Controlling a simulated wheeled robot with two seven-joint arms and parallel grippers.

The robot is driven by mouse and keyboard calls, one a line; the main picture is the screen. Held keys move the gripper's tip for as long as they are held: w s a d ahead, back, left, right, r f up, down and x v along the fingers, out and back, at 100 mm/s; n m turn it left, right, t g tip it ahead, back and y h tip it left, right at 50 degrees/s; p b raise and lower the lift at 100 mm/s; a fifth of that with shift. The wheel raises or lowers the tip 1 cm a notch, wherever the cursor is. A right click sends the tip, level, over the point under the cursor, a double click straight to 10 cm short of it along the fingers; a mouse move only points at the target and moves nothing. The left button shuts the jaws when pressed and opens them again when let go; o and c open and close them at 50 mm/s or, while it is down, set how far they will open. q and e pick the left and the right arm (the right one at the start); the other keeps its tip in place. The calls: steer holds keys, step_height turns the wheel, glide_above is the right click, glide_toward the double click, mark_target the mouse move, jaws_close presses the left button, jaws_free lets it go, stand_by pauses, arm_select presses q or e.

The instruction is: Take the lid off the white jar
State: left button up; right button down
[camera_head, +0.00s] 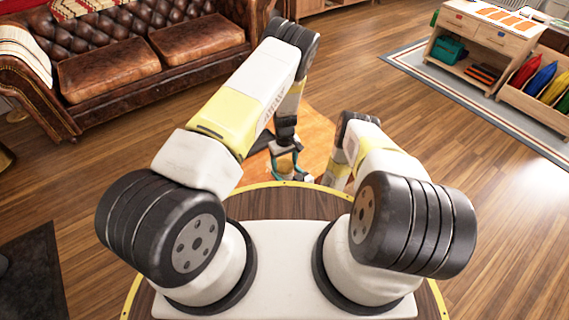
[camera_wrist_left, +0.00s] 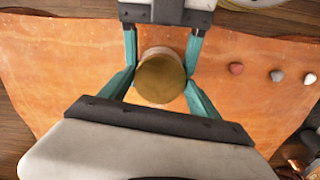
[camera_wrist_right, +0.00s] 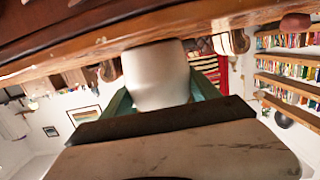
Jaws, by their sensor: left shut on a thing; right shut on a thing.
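The white jar (camera_wrist_right: 157,80) stands out in the right wrist view, between the teal fingers of my right gripper (camera_wrist_right: 157,98), which is shut on its body. Its round tan-gold lid (camera_wrist_left: 161,80) shows from above in the left wrist view, between the teal fingers of my left gripper (camera_wrist_left: 158,92), which is shut on it. My right gripper also reaches in from the top of that view (camera_wrist_left: 163,45). In the head view my left gripper (camera_head: 286,165) is small, and my arms mostly hide the jar. I cannot tell whether the lid and jar touch.
An orange mat (camera_wrist_left: 70,60) lies under the jar. Several small stones lie on it to the right, among them a red one (camera_wrist_left: 237,68) and a grey one (camera_wrist_left: 277,76). A brown leather sofa (camera_head: 130,50) is at the upper left; a wooden shelf unit (camera_head: 485,40) is at the upper right.

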arm_select(q)
steer(key=n, duration=1.5)
steer(key=shift+w+r, duration=0.1)
steer(key=shift+r, duration=0.1)
steer(key=shift+r, duration=1)
